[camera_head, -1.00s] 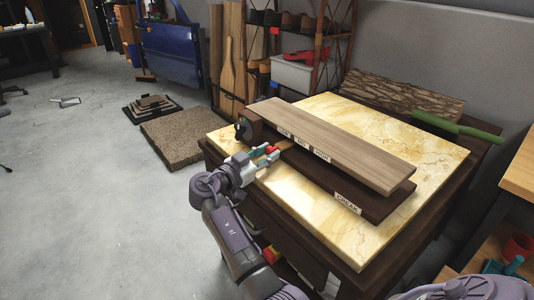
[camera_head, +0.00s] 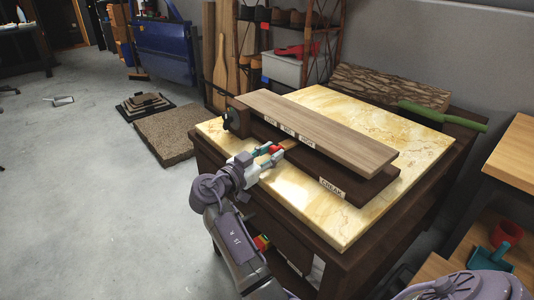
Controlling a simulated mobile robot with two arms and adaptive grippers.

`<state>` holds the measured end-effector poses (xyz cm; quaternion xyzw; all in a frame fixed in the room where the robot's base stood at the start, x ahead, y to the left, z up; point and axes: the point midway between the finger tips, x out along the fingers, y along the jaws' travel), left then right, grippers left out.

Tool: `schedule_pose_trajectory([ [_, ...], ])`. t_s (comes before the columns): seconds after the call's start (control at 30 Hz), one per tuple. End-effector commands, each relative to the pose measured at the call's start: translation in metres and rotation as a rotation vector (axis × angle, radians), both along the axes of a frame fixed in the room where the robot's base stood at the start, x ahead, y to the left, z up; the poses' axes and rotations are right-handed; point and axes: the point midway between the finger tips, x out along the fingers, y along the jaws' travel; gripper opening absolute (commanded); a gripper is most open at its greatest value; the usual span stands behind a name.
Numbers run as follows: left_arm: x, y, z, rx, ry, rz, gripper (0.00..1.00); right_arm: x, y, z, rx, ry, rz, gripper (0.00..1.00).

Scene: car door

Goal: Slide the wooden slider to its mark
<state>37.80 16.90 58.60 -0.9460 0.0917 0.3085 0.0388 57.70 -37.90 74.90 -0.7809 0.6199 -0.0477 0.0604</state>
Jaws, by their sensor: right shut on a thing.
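The long wooden slide fixture lies on the marble-topped table, with a pale upper board (camera_head: 320,130) over a dark lower board (camera_head: 355,183). Small white labels (camera_head: 288,132) run along the pale board's front edge, too small to read surely. The wooden slider (camera_head: 290,144) shows as a small tan piece at the fixture's front side, below the middle and right labels. My right gripper (camera_head: 270,153) is shut on it; the fingers, with red and teal parts, hide much of it. My left gripper is not in view.
A larger label reading "CREAK" (camera_head: 332,189) is on the dark board's front. The marble top (camera_head: 408,140) is clear around the fixture. A bark-covered slab (camera_head: 385,87) and a green-handled tool (camera_head: 440,116) lie behind. A wooden shelf stands at the right edge.

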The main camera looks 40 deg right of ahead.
Motion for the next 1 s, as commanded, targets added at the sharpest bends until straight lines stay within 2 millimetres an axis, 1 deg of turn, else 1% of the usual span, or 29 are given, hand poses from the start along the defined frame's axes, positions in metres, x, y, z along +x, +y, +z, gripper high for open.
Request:
schedule_pose_trajectory([
  [0.2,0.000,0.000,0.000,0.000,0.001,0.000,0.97,0.000,-0.001,0.002,-0.001,-0.002,-0.002,0.00],
  [0.23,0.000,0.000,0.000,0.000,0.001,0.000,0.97,0.000,-0.001,0.002,-0.001,-0.002,-0.002,0.32],
  [0.37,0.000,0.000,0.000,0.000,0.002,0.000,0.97,0.000,0.000,0.001,-0.001,-0.002,-0.001,0.54],
  [0.4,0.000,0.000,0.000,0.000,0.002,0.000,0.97,0.000,0.000,0.001,-0.001,-0.002,-0.001,0.55],
  [0.63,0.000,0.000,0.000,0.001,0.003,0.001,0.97,0.000,0.000,0.001,-0.001,-0.001,0.000,0.55],
  [0.73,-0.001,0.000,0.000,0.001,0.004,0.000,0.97,0.000,0.000,0.005,0.000,-0.004,0.000,0.55],
  [0.87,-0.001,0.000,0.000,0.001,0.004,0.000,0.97,0.001,0.000,0.022,0.001,-0.007,0.000,0.55],
  [1.0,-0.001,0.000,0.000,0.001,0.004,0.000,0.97,0.000,0.000,0.050,0.001,-0.008,0.000,0.55],
])
